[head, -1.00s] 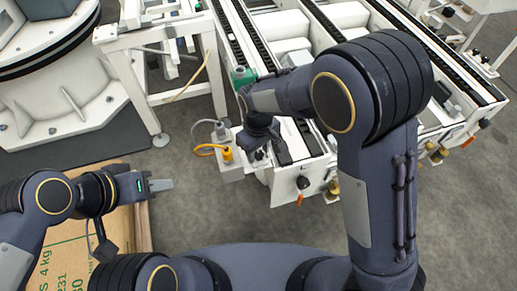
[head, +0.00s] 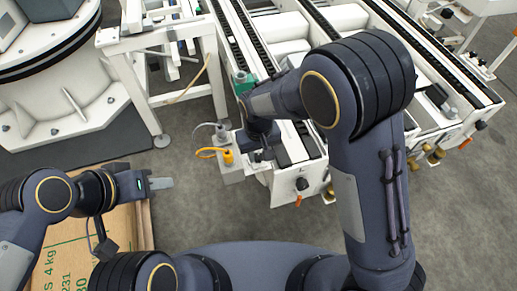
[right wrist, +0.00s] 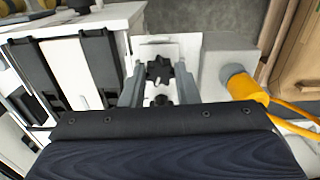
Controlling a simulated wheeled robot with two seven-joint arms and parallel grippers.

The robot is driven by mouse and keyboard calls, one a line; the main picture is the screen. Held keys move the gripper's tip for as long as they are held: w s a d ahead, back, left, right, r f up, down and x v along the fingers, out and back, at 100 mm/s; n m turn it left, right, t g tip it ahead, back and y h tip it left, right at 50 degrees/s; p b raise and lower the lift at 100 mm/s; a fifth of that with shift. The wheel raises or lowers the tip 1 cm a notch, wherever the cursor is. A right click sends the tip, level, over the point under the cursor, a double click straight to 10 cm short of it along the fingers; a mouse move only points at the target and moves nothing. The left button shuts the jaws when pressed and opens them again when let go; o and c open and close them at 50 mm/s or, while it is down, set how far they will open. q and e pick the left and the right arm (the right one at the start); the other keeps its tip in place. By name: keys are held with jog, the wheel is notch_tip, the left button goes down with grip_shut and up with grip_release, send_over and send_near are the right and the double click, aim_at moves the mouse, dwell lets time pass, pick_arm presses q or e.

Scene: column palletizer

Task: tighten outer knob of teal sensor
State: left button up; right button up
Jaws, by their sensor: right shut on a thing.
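The teal sensor (head: 243,82) stands at the near left end of the conveyor, partly hidden by my right arm. My right gripper (head: 262,153) is just below it in the head view. In the right wrist view my right gripper (right wrist: 159,72) has its two grey fingers on either side of a black star-shaped knob (right wrist: 158,71) and is shut on it. A second dark knob (right wrist: 162,100) shows closer to the gripper body. The teal sensor is not visible in the right wrist view.
A grey box with an orange connector and cable (head: 227,156) sits just left of my right gripper; the connector also shows in the right wrist view (right wrist: 246,89). The white conveyor frame (head: 285,188) is to the right. A cardboard carton (head: 85,240) lies at lower left. Grey floor between is clear.

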aim_at(259, 156)
jog(key=m+p, duration=0.3)
jog(key=m, duration=0.4)
jog(key=shift+r, duration=0.15)
jog(key=m+p, duration=0.3)
jog(key=m, duration=0.3)
jog(key=shift+m, duration=0.3)
jog(key=o, duration=1)
notch_tip(259, 156, up, 8)
jog(key=shift+f+p, duration=0.25)
jog(key=shift+p, duration=0.5)
